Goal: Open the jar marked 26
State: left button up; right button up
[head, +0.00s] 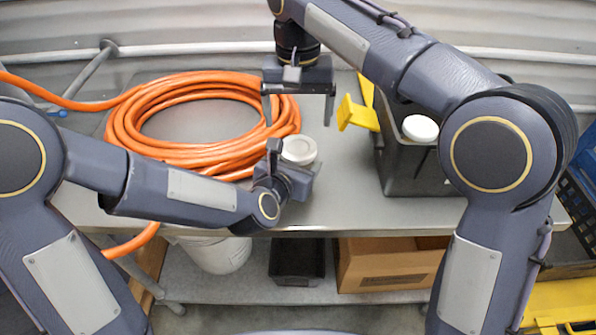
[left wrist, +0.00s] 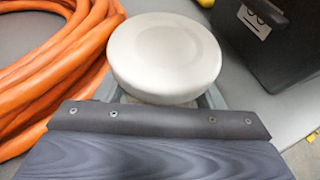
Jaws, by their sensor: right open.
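A small jar with a round white lid (head: 299,149) stands on the grey table, and its lid fills the upper middle of the left wrist view (left wrist: 165,55). No number can be read on it. My left gripper (head: 295,167) is low at the jar, with its grey fingers on both sides of the body below the lid, shut on it. The jar's body is mostly hidden by the lid and gripper. My right gripper (head: 298,116) points down, open and empty, above and just behind the jar, its fingers apart from the lid.
A coil of orange hose (head: 150,150) lies left of the jar. A black bin (head: 405,175) stands to the right, with a white round lid (head: 420,128) and a yellow tool (head: 357,114) at it. A cardboard box (head: 385,264) is on the shelf below. The front table strip is clear.

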aim_at(298, 147)
pick_arm(q)
jog(key=c, duration=0.9)
grip_shut()
pick_arm(e)
jog(key=shift+m, duration=0.4)
jog(key=m, duration=0.4)
jog(key=shift+f, duration=0.1)
jog(key=m, duration=0.3)
jog(key=shift+m, duration=0.4)
jog(key=shift+f, duration=0.1)
notch_tip(298, 147, down, 8)
jog(key=shift+r, duration=0.2)
